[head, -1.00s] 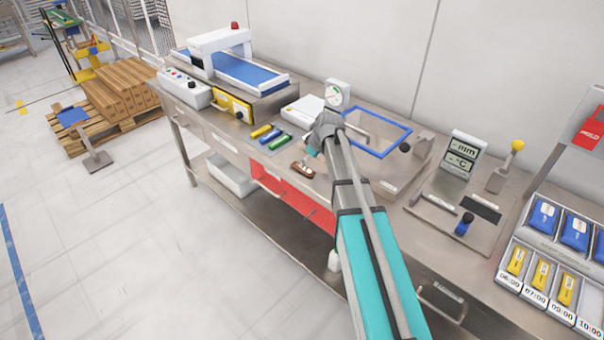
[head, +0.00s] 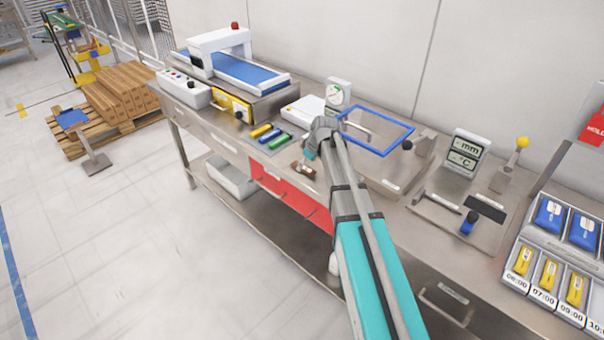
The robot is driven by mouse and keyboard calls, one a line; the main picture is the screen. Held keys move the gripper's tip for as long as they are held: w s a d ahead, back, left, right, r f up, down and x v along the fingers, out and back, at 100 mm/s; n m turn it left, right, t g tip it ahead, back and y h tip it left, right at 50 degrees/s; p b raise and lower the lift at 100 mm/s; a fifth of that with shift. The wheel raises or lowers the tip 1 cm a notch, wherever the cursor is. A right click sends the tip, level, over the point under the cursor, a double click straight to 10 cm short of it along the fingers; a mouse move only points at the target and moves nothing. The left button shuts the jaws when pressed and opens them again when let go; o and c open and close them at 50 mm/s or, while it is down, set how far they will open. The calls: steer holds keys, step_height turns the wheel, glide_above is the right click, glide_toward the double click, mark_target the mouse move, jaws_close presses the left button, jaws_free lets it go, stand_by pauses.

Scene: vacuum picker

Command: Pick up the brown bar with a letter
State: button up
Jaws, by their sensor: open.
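The brown bar (head: 303,170) lies on the steel bench at its front edge, just right of the coloured bars. A pale mark shows on it, but the letter is too small to read. My gripper (head: 309,153) is at the end of my arm, pointing down close above or beside the brown bar. Its fingers are tiny and partly hidden by my wrist, and I see nothing held in them. I cannot tell whether they touch the bar.
Yellow (head: 261,131), blue (head: 269,136) and green (head: 279,142) bars lie left of the brown bar. A conveyor machine (head: 245,70) fills the bench's far left.

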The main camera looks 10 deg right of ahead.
steer(key=shift+b+x, duration=0.5)
steer(key=shift+x, duration=0.35)
steer(key=shift+c, duration=0.3)
steer(key=c, duration=1.1)
